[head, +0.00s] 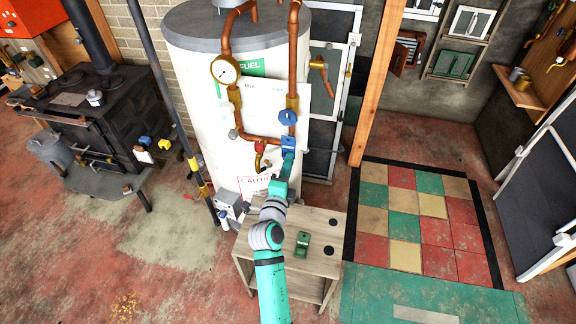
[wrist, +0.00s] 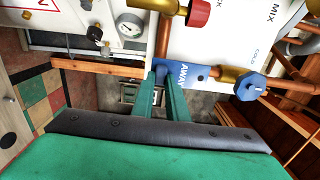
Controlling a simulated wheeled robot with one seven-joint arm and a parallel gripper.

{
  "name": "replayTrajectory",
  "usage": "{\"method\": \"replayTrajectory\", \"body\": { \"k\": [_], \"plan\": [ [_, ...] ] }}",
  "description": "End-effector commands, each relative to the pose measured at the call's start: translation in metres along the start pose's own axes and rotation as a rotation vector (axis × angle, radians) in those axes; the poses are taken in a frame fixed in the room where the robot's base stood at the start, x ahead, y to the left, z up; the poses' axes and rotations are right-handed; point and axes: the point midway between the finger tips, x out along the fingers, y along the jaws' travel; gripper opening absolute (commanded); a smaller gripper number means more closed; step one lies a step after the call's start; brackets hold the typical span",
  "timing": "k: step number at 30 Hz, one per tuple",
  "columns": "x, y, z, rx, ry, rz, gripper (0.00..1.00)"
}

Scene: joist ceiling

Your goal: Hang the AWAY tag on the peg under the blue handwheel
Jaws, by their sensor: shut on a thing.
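The blue handwheel (head: 288,116) is on the right copper pipe in front of the white tank. It also shows in the wrist view (wrist: 251,88). My gripper (head: 288,156) is raised just below the handwheel. Its green fingers (wrist: 165,97) are shut on the blue AWAY tag (wrist: 182,74), whose white lettering faces the wrist camera. In the head view the tag (head: 288,142) sits just under the handwheel, close to the pipes. I cannot make out the peg, or whether the tag touches it.
A red-handled valve (head: 262,150) is just left of the tag. A pressure gauge (head: 225,71) and copper pipes stand before the tank (head: 200,110). A low wooden cabinet (head: 325,264) below bears a green object (head: 302,243). The tiled floor (head: 420,215) at right is clear.

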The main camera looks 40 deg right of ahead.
Motion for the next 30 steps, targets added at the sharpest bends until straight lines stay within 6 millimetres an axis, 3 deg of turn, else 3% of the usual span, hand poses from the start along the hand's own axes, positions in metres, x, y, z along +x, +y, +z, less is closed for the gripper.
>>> {"method": "replayTrajectory", "body": {
  "k": [30],
  "plan": [
    [0.011,0.000,0.000,0.001,0.001,0.001,0.00]
  ]
}}
